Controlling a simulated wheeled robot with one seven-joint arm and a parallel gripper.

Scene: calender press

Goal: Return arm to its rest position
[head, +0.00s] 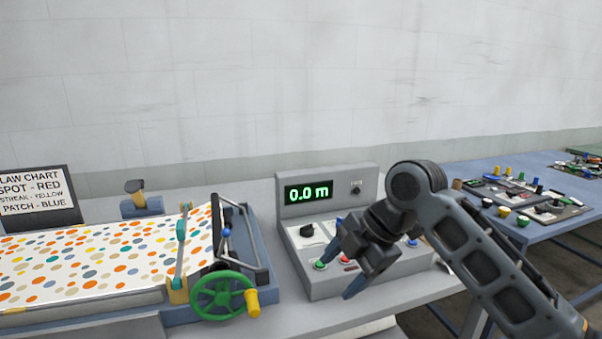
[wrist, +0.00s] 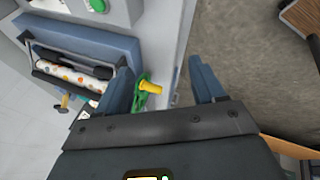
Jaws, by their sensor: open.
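My gripper (head: 338,272) is open and empty in the head view, in front of the grey control box (head: 327,208) and reaching down from my arm at the right. Its two blue fingers show spread apart in the wrist view (wrist: 163,85), with nothing between them held. The control box has a display reading 0.0 m, a black knob and coloured buttons; my gripper hides part of its panel. The green handwheel (head: 222,297) with a yellow handle stands left of my gripper; in the wrist view the yellow handle (wrist: 150,87) shows beyond the fingers.
The press with dotted sheet (head: 90,262) fills the left side. A flaw chart sign (head: 38,195) stands behind it. A blue table (head: 530,225) with several small coloured parts is at the right. Floor (wrist: 245,60) is open beside the bench in the wrist view.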

